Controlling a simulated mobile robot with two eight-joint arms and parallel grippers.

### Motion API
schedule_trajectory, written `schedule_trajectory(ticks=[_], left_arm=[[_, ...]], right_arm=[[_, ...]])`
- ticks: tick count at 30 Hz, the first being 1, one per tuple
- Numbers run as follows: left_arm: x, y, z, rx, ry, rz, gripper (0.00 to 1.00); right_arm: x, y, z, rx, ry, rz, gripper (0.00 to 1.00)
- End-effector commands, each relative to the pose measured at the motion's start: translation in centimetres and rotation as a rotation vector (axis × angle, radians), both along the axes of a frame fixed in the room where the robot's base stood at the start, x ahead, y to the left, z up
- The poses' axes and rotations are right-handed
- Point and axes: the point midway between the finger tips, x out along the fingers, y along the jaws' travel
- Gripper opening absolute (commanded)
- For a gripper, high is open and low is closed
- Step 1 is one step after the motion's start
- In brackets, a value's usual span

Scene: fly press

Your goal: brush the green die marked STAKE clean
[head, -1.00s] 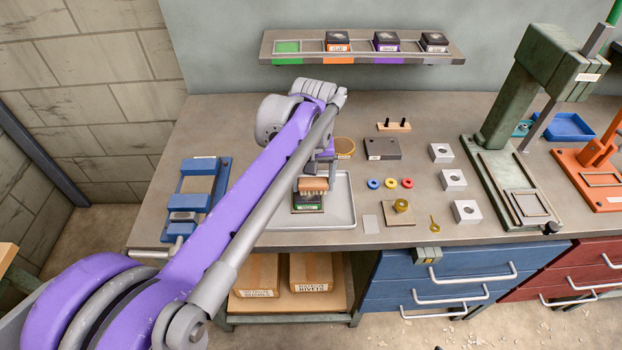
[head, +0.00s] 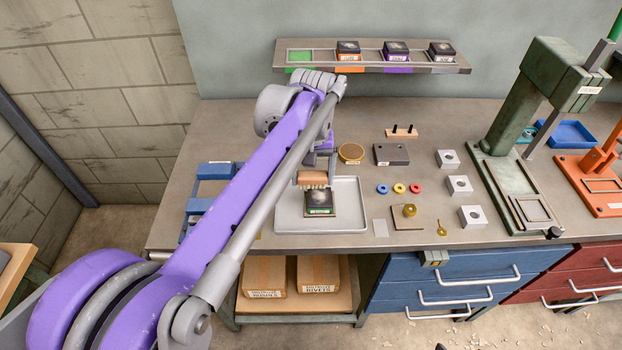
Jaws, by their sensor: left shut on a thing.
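The green die marked STAKE (head: 319,208) lies in a shallow grey tray (head: 349,221) near the bench's front edge. Its top is dark with a pale grey patch, and a green band with a small white label faces me. My left gripper (head: 318,168) is shut on a brush (head: 312,178) with a wooden back and pale bristles. The bristles are at the die's far edge; I cannot tell whether they touch it. My left arm hides part of the gripper. My right gripper is not in view.
A wall shelf (head: 460,67) holds three dark dies and an empty green-marked place (head: 299,56). A blue fixture (head: 195,207) stands left of my arm. A green press (head: 535,95) stands further right.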

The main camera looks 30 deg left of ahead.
Motion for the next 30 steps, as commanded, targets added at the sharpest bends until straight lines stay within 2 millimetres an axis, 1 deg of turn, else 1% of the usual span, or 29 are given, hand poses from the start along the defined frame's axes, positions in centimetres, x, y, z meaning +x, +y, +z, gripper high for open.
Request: schedule_trajectory(ticks=[1, 3, 9, 12, 30], left_arm=[[0.2, 0.1, 0.8, 0.0, -0.001, 0.0, 0.26], [0.3, 0.1, 1.5, 0.0, -0.002, -0.001, 0.26], [0.6, 0.2, 3.2, 0.0, -0.001, -0.003, 0.26], [0.7, 0.2, 3.8, 0.001, -0.001, -0.004, 0.26], [0.7, 0.2, 3.8, 0.0, 0.0, -0.005, 0.26]], right_arm=[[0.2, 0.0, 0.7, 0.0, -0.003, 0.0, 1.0], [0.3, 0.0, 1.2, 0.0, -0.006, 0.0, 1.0], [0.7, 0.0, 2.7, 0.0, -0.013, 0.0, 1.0], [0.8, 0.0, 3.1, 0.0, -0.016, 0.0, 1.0], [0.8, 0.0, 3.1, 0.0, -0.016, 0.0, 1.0]])
